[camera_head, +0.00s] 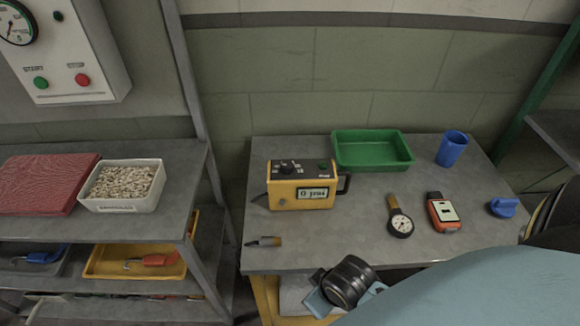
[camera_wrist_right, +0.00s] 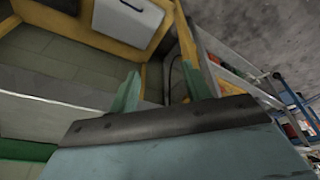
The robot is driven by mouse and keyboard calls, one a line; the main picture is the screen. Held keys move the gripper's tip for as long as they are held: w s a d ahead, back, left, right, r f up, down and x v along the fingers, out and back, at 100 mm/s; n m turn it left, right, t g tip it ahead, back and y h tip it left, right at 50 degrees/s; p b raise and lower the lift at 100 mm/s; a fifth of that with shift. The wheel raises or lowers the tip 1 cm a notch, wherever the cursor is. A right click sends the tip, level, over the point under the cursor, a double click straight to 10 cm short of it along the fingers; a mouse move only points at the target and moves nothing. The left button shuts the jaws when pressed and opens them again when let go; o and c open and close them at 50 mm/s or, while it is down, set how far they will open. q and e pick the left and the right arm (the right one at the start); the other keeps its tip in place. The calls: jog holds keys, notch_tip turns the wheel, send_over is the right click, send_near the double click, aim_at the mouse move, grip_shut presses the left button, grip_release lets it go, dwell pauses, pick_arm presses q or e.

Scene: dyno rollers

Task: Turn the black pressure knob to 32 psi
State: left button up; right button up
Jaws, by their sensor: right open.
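The yellow inflator box (camera_head: 302,188) stands on the grey table, left of its middle. Its black pressure knob (camera_head: 287,167) is on the top face, beside a small green button. The front display (camera_head: 313,193) appears to read 0 psi. The knob's pointer is too small to read. My right gripper (camera_wrist_right: 162,72) is open and empty in the right wrist view, its two greenish fingers apart. The knob is not in that view. No gripper is clearly visible at the knob in the head view. My left gripper is not in view.
A green tray (camera_head: 372,152) and blue cup (camera_head: 452,148) stand behind and right. A round gauge (camera_head: 400,222), orange handheld device (camera_head: 442,212) and blue cap (camera_head: 503,207) lie right. A small pen-like tool (camera_head: 263,242) lies in front. The table's middle is clear.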

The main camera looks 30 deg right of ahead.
jog(key=w+d+r+n+t+h+p, duration=0.1)
jog(key=w+d+r+n+t, duration=0.15)
jog(key=w+r+t, duration=0.55)
jog(key=w+d+r+n+t, duration=0.1)
jog(key=w+r+n+t, duration=0.25)
jog(key=w+r, duration=0.85)
jog(key=w+a+r+n+y, duration=0.2)
jog(key=a+r+n+y, duration=0.3)
jog(key=r+n+y, duration=0.55)
jog(key=w+a+r+n+y, duration=0.2)
jog(key=a+r+n+y, duration=0.4)
jog(key=n, duration=0.8)
jog(key=n+g+h, duration=1.1)
jog(key=n+g, duration=0.2)
jog(key=n, duration=0.4)
send_near(288, 165)
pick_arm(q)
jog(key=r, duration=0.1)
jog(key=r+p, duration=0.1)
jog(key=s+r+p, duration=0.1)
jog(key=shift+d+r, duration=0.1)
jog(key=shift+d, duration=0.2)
pick_arm(e)
jog(key=x, duration=0.8)
jog(key=shift+w+a+f, duration=0.1)
jog(key=shift+a+f, duration=0.05)
jog(key=shift+f, duration=0.15)
